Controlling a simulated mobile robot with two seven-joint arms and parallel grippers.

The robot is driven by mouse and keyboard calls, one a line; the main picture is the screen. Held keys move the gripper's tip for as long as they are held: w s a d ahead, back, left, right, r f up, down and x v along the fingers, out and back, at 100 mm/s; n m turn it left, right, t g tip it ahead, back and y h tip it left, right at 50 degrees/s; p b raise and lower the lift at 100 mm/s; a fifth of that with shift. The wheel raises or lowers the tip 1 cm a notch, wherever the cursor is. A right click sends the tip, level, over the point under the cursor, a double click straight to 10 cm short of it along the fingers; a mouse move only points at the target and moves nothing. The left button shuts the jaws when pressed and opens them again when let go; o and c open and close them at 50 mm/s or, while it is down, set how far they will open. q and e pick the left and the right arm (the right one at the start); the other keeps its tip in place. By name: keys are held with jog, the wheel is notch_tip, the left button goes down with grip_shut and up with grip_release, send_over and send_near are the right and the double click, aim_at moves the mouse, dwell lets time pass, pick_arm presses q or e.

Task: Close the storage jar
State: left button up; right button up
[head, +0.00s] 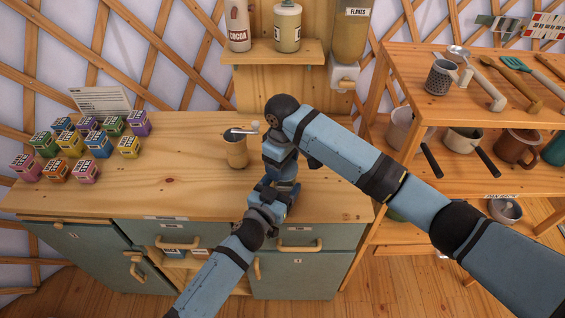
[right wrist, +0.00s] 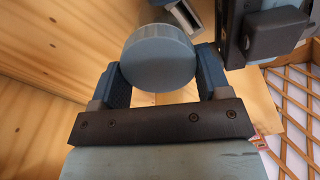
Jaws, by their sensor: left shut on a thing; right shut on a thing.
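The round grey-blue lid (right wrist: 160,58) is between the two fingers of my right gripper (right wrist: 160,85) in the right wrist view. In the head view my right gripper (head: 281,150) points down over the counter, close above my left gripper (head: 280,185). My left gripper is shut, and its dark body (right wrist: 268,35) shows beside the lid in the right wrist view. The jar body is hidden behind my arms and under the lid, so I cannot tell how the lid sits on it. A tan cup (head: 236,152) with a metal scoop (head: 240,131) across its top stands just left of the grippers.
Several coloured small boxes (head: 72,143) and a card (head: 100,99) stand on the counter's left. A shelf (head: 272,52) holds a cocoa jar (head: 238,27) and another canister (head: 287,27). A flakes dispenser (head: 350,30) hangs beside it. A utensil rack (head: 480,120) stands right. The counter's middle is clear.

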pick_arm(q)
jog(key=shift+s+d, duration=0.1)
pick_arm(e)
jog(key=o, duration=0.9)
jog(key=shift+r, duration=0.1)
